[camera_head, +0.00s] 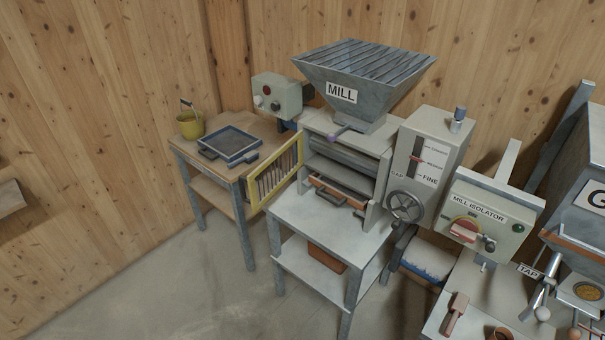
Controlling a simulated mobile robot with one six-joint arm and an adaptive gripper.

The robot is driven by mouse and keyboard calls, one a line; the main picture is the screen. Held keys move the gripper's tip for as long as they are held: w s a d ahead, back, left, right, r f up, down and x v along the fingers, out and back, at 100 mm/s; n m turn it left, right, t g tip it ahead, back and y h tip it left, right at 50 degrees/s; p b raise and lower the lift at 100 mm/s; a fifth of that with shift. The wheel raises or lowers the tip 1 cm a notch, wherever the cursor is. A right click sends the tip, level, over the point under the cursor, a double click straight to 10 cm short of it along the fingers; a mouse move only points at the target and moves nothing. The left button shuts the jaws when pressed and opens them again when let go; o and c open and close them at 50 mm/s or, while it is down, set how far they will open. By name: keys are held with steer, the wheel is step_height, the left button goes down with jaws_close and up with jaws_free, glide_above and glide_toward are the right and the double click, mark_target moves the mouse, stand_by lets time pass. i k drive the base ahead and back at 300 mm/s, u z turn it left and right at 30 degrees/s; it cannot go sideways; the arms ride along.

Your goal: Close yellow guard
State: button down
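The yellow guard (275,175) is a yellow frame with dark vertical bars. It stands swung open at the left side of the mill (345,150), angled out toward the front left. The mill's front opening (338,177) is uncovered, with the rollers and an orange-edged tray with dark handles showing inside. My gripper is not in this view.
A handwheel (405,207) and the mill isolator box (482,217) are right of the mill. Bare floor (190,290) lies at the front left.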

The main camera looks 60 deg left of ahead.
mark_target(256, 205)
steer(key=z, duration=1.15)
steer(key=k, duration=2.25)
steer(key=u, duration=1.4)
